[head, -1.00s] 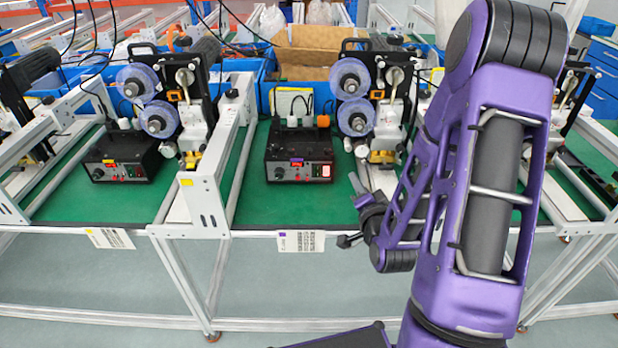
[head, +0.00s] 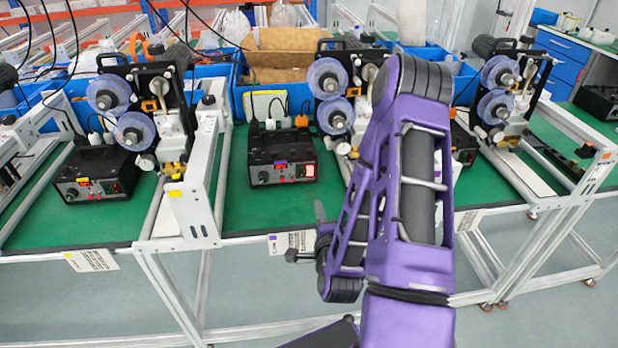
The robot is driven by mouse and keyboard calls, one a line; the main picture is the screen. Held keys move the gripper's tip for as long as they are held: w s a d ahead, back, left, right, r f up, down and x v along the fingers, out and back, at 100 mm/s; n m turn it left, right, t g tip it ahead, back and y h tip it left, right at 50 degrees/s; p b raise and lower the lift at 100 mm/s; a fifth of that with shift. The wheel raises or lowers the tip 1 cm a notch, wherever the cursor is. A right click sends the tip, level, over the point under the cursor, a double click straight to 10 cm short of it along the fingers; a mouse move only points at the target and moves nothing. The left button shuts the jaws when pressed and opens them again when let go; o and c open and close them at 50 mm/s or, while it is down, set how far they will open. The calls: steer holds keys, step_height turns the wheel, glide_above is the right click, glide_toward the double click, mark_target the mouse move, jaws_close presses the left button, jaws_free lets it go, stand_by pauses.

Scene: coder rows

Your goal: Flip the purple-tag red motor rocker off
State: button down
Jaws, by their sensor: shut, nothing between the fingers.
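The black motor control box (head: 268,147) with the purple tag (head: 281,164) stands on the green mat of the middle station. Its red rocker (head: 309,170) is at the right end of the front panel and looks bright, with a pale edge; its tilt is too small to tell. My gripper (head: 320,212) shows as a slim grey tip left of my purple arm, below and slightly right of the rocker in the picture. It is shut and empty, apart from the box, around the table's front edge. Part of it is hidden behind my arm.
A similar box (head: 95,176) with an orange-yellow tag stands at the left station. Another box (head: 463,146) at the right is partly hidden by my arm. A white frame post (head: 203,175) divides the left and middle stations. Green mat (head: 245,210) before the middle box is clear.

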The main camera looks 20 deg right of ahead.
steer(key=shift+w+f, duration=0.1)
steer(key=b, duration=0.5)
glide_toward(309, 170)
steer(key=x, duration=0.6)
steer(key=shift+w+d+f, duration=0.1)
steer(key=shift+w+f, duration=0.1)
steer(key=shift+w, duration=0.05)
steer(key=shift+w+d+r+g+p, duration=0.1)
steer(key=shift+w+r+g+p, duration=0.3)
steer(key=shift+p, duration=0.3)
steer(key=shift+s+f, duration=0.15)
steer(key=shift+f, duration=0.1)
steer(key=shift+s, duration=0.1)
